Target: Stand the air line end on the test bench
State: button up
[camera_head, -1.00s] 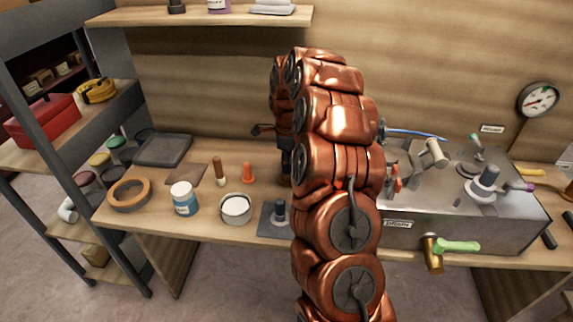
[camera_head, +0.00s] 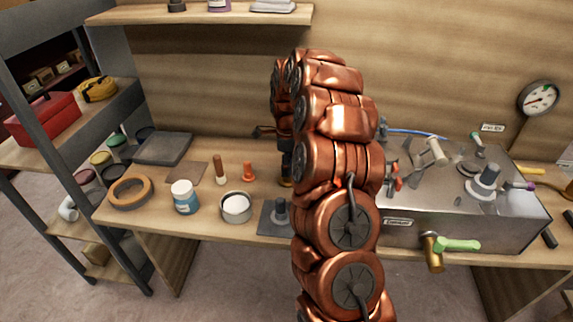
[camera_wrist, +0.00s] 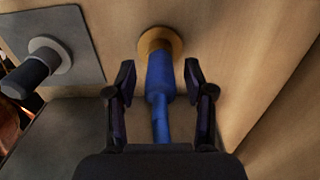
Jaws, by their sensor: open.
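The blue air line end (camera_wrist: 159,75) shows in the wrist view with its round tan-gold foot (camera_wrist: 171,39) against the wooden test bench (camera_wrist: 225,35). It appears to stand on that foot. My gripper (camera_wrist: 160,71) is open, with one finger on each side of the blue body and a visible gap at both sides. In the head view my copper arm hides most of this spot.
A dark plate with a grey peg (camera_head: 280,212) lies close beside the air line end. A metal tank (camera_head: 460,215) with valves fills the right.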

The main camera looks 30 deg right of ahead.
notch_tip(320, 180, up, 12)
jog(key=shift+r+b, duration=0.2)
jog(key=shift+b, duration=0.5)
jog(key=s+a+r+n, duration=0.3)
jog(key=s+a+n, duration=1.05)
jog(key=a, duration=0.25)
jog(key=s+a+f+n, duration=0.1)
jog(key=s+n, duration=0.3)
jog(key=s, duration=0.4)
jog(key=s+a+f+n+g, duration=0.1)
jog(key=s+a+n, duration=0.3)
jog(key=s, duration=0.4)
jog(key=s+a+f+n+g, duration=0.1)
jog(key=s+a+f+n, duration=0.2)
jog(key=s, duration=0.6)
jog(key=shift+f+n, duration=0.25)
jog(key=shift+n, duration=0.6)
